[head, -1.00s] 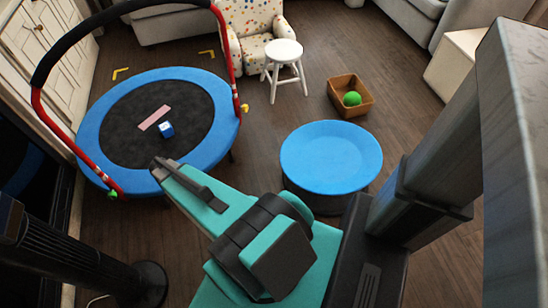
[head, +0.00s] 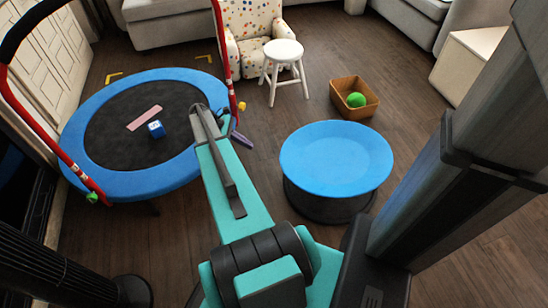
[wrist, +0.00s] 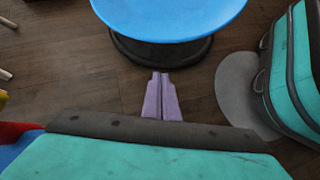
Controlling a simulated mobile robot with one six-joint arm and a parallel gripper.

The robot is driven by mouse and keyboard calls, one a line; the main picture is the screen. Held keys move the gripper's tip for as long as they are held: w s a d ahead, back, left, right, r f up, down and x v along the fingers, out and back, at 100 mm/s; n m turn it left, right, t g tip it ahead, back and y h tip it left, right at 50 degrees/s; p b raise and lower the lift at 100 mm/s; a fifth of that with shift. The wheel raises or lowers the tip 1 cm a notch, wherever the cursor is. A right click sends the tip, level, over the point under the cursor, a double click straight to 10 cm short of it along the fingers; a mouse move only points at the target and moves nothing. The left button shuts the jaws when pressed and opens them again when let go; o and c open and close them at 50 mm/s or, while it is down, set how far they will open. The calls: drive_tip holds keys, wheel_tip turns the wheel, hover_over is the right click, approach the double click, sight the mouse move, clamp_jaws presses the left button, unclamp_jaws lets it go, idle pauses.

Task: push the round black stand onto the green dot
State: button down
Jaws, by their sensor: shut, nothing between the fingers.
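A round black stand (head: 330,208) with a wide blue disc top (head: 336,158) stands upright on the floor, right of centre in the head view. The disc hides much of the stand. In the wrist view the blue top (wrist: 170,12) and the stand's black base (wrist: 160,54) show at the top. My gripper (wrist: 160,76) has lavender fingers, shut together and empty, pointing toward the base; I cannot tell whether they touch it. In the head view my gripper (head: 242,140) is left of the disc, beside the trampoline's rim. No green dot shows on the floor.
A blue-rimmed trampoline (head: 82,140) with a red-and-black handle is at left. A white stool (head: 283,50), a brown box (head: 352,108) with a green ball (head: 356,100) and an armchair (head: 247,22) stand behind. A black column (head: 60,262) is at lower left. Floor between stool and disc is clear.

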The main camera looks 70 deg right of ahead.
drive_tip(key=shift+s+d+r, duration=0.1)
drive_tip(key=shift+s+d, duration=0.05)
drive_tip(key=shift+d, duration=0.15)
drive_tip(key=s+r+b+x, duration=0.1)
drive_tip(key=b+x, duration=0.4)
drive_tip(key=x, duration=0.8)
drive_tip(key=shift+s+d+r, duration=0.2)
drive_tip(key=shift+s+r, duration=0.15)
drive_tip(key=shift+r, duration=0.1)
drive_tip(key=shift+r, duration=0.1)
